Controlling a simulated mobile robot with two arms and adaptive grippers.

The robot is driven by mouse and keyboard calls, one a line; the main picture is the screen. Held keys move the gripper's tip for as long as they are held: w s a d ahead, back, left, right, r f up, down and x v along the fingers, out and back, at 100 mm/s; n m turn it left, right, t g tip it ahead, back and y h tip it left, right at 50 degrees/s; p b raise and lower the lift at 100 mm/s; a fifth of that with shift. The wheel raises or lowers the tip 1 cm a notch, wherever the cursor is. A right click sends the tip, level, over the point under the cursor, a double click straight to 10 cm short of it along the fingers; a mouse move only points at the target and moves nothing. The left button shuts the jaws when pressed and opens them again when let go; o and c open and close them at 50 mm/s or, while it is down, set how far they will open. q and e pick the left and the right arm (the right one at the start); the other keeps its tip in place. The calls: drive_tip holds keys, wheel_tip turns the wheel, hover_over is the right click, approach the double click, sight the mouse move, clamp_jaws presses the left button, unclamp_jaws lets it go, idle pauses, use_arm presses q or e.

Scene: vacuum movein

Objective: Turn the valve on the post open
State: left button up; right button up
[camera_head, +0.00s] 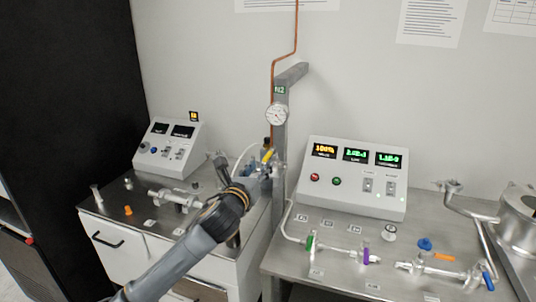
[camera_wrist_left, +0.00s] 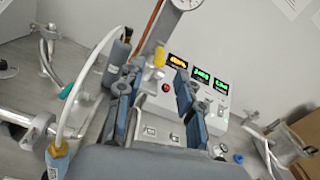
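The grey post (camera_head: 281,150) stands between the two benches and carries a green N2 label. A valve with a yellow handle (camera_head: 268,155) sits on it below the round gauge (camera_head: 277,114). My left gripper (camera_head: 258,164) is at the valve, its fingers partly hidden in the head view. In the left wrist view my left gripper (camera_wrist_left: 158,80) is open, one finger on each side. The yellow handle (camera_wrist_left: 160,57) shows between and just beyond the fingertips, upright in that picture. I cannot tell if a finger touches it. My right gripper is in neither view.
A copper pipe (camera_head: 296,35) runs down the wall to the post. A control box (camera_head: 352,178) stands on the right bench, with metal fittings in front. Another control box (camera_head: 170,147) stands on the left bench. A white hose (camera_wrist_left: 92,75) passes left of my gripper.

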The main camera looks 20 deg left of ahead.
sight(268, 154)
use_arm(q)
drive_tip(key=w+p, duration=0.1)
drive_tip(key=w, duration=0.6)
drive_tip(key=shift+w+d, duration=0.1)
drive_tip(key=shift+w, duration=0.05)
clamp_jaws()
